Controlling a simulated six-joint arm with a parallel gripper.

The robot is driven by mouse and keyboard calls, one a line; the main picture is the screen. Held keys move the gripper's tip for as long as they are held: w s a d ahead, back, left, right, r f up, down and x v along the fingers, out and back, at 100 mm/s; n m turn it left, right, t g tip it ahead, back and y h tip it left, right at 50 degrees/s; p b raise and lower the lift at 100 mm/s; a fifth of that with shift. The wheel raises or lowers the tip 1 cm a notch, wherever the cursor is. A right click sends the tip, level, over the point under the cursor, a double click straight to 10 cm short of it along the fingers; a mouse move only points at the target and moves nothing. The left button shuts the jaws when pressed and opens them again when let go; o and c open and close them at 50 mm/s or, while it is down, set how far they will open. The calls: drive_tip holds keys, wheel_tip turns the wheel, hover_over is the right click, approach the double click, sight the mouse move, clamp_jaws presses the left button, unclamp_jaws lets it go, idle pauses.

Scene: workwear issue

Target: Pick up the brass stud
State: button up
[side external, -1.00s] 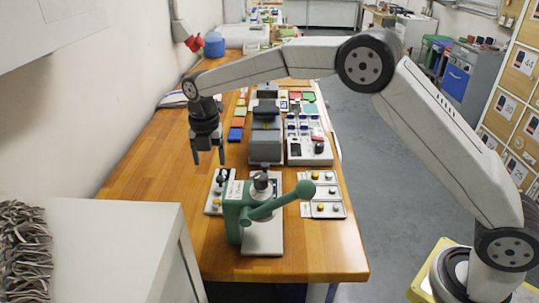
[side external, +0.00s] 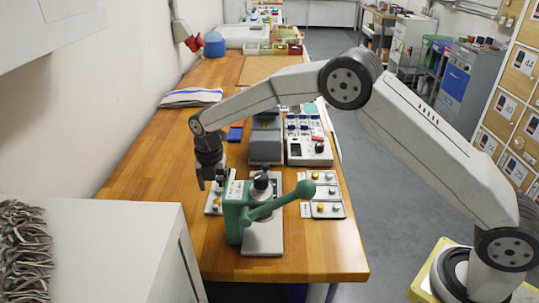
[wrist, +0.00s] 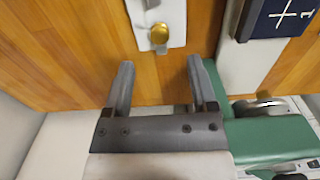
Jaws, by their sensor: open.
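A brass stud (wrist: 159,33) with a round, shiny head sits on a narrow white card (wrist: 173,12) in the wrist view. My gripper (wrist: 160,64) is open, its two fingers apart and nothing between them. The stud lies beyond the fingertips, roughly centred between them. In the side view my gripper (side external: 210,186) points down just left of the green press, above the left white card (side external: 211,209), and partly covers it. I cannot clearly make out the stud on that card there. Another brass-coloured stud (side external: 320,207) shows on the right card (side external: 336,214).
The green hand press (side external: 235,213) with its long lever stands close to the right of my gripper. The wooden bench (side external: 150,165) is clear to the left.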

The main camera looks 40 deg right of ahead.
sight(217, 201)
drive_tip(key=shift+f, duration=0.15)
drive_tip(key=shift+d+f, duration=0.1)
drive_tip(key=shift+f, duration=2.35)
drive_tip(key=shift+w, duration=0.1)
clamp_jaws()
